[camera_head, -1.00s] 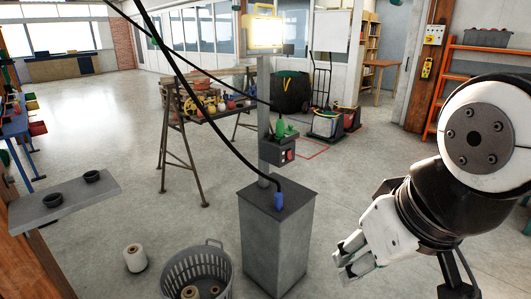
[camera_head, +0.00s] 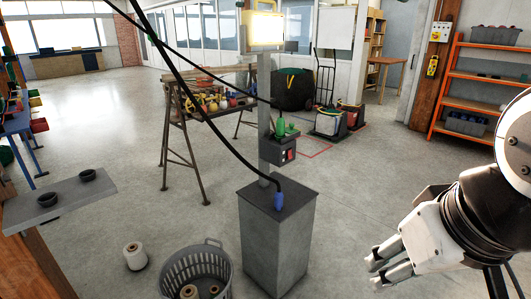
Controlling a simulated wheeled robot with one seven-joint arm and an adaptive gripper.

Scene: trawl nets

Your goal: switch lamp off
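The lamp (camera_head: 264,32) is a yellow-framed floodlight at the top of a grey post, and it glows brightly. Lower on the post is a dark switch box (camera_head: 278,151) with a red rocker switch (camera_head: 289,154) on its front and a green plug (camera_head: 286,128) on top. The post stands on a grey pedestal (camera_head: 277,240) with a blue plug on its top. My gripper (camera_head: 374,271) is at the lower right, well to the right of the pedestal and apart from the switch box. Its fingers show a small gap between them and hold nothing visible.
A grey basket (camera_head: 196,270) with spools stands left of the pedestal, beside a white spool (camera_head: 135,256). Black cables (camera_head: 200,100) hang across to the post. A trestle table (camera_head: 205,110) stands behind. The floor between pedestal and gripper is clear.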

